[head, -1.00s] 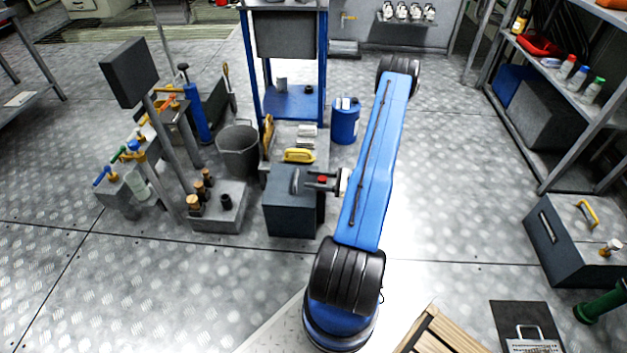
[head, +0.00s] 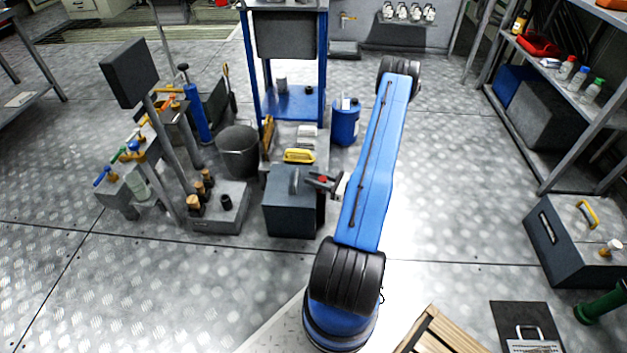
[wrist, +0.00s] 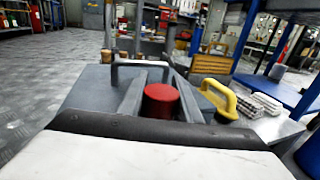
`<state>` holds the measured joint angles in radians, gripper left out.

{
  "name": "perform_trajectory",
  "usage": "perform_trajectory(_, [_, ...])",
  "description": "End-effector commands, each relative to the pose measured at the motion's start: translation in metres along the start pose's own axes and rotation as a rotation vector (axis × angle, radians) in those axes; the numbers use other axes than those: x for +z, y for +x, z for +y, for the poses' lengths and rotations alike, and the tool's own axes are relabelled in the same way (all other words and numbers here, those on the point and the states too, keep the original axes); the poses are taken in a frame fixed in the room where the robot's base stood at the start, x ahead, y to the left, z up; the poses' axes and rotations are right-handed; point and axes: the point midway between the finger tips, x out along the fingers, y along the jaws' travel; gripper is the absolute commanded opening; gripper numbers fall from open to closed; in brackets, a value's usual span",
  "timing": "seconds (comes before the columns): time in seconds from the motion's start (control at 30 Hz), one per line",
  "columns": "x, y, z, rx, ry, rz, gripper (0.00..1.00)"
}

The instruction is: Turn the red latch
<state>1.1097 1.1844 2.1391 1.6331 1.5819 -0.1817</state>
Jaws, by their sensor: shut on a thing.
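The red latch (head: 323,179) shows as a small red spot between the fingers of my gripper (head: 314,180), beside the dark grey box (head: 290,214). In the wrist view the latch is a red round knob (wrist: 161,100) between the two grey fingers of my gripper (wrist: 158,92). The fingers are shut on it and look tilted in the head view. The box top (wrist: 85,88) with its grey bar handle (wrist: 140,64) lies just beyond, to the left. The latch's base and how it joins the box are hidden.
A yellow handle (head: 299,156) stands just behind the box. A blue-framed rack (head: 291,102) and a blue canister (head: 345,122) are farther back. A grey bucket (head: 238,151) and a block with several brown-topped pegs (head: 228,218) are at left. Open floor lies right of my arm.

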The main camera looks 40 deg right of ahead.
Motion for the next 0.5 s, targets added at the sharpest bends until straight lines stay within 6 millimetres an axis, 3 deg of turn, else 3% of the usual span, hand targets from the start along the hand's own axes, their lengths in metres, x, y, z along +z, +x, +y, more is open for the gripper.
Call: perform_trajectory(0.5, [-0.001, -0.004, -0.015, -0.469, 0.003, 0.002, 0.08])
